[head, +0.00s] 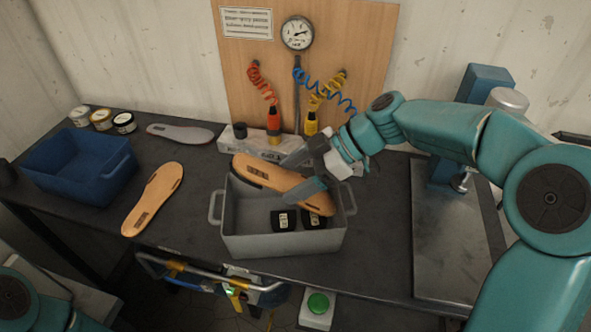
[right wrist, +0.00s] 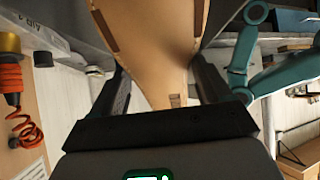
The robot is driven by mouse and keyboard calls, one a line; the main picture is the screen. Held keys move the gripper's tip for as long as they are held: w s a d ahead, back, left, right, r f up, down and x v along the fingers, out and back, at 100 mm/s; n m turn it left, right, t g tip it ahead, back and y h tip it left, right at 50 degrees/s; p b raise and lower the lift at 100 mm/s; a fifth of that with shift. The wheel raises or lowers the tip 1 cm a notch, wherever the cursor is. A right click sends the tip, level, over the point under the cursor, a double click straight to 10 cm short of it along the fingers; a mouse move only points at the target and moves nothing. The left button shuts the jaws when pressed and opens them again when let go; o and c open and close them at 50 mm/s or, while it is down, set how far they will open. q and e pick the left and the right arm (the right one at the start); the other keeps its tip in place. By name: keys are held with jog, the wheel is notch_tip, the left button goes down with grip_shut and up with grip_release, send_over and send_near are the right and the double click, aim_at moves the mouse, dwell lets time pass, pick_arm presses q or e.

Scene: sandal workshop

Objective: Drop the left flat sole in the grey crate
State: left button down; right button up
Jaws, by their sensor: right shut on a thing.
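My right gripper (head: 298,173) is shut on a tan flat sole (head: 258,170) and holds it tilted over the grey crate (head: 284,246). The sole has dark patches along its edges. In the right wrist view the sole (right wrist: 150,40) stands between the two fingers (right wrist: 160,85). Another tan sole (head: 154,198) lies flat on the bench, left of the crate; I cannot read which of the two is marked left. Two black pieces with pale labels (head: 299,219) are in the crate, and the held sole hides part of its inside. My left gripper is out of view.
A blue crate (head: 80,182) stands at the left, with several small tins (head: 101,119) behind it. A grey insole (head: 181,133) lies at the back. A pale block (head: 258,144) with coiled-hose tools stands behind the grey crate. A metal plate (head: 455,240) is at the right.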

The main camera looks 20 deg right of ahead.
jog(key=shift+f, duration=0.3)
jog(key=o, duration=0.9)
jog(key=shift+d, duration=0.1)
jog(key=v, duration=1.6)
jog(key=shift+d+r+b, duration=0.1)
jog(key=shift+d+b, duration=0.05)
jog(key=shift+b, duration=0.15)
jog(key=shift+s, duration=0.15)
